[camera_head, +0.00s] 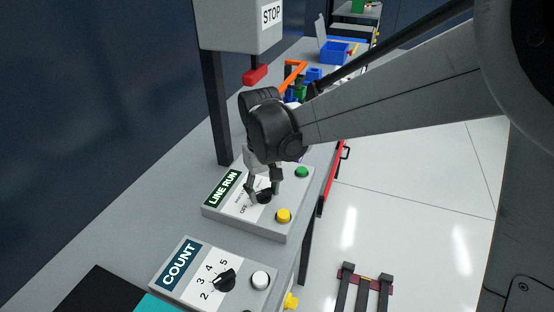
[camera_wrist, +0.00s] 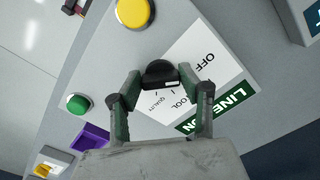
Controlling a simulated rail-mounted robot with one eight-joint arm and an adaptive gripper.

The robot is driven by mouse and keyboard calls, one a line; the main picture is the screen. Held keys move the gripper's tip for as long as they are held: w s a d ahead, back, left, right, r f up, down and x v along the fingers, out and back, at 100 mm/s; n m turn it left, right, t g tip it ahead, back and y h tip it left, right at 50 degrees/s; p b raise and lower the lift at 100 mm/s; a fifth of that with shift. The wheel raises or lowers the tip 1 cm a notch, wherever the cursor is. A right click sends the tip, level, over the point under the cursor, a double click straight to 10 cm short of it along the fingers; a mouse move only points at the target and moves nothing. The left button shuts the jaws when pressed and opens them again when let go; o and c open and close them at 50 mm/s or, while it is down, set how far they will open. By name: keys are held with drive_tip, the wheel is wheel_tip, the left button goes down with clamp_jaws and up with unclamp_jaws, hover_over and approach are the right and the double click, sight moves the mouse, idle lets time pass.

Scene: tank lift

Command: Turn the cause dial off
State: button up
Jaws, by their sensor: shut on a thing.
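The cause dial (camera_wrist: 160,74) is a black knob on the white label plate of the grey LINE RUN box. Its label reads OFF, TOOL and QUALITY, with part hidden by my fingers in the wrist view. A pale mark shows at the knob's lower right there; I cannot tell exactly which label it points at. The dial also shows in the head view (camera_head: 264,197), partly hidden by my gripper. My gripper (camera_head: 263,198) points down over the box, with one finger on each side of the dial. It is shut on the dial; its fingertips also show in the wrist view (camera_wrist: 168,84).
A yellow button (camera_head: 283,215) and a green button (camera_head: 302,172) sit beside the dial. The COUNT box (camera_head: 215,280) with its own black knob stands nearer.

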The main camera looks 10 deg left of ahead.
sight(265, 192)
drive_tip(key=shift+n, duration=0.8)
drive_tip(key=o, duration=1.1)
drive_tip(key=shift+o, duration=0.2)
wheel_tip(265, 192, up, 12)
drive_tip(key=shift+d, duration=0.1)
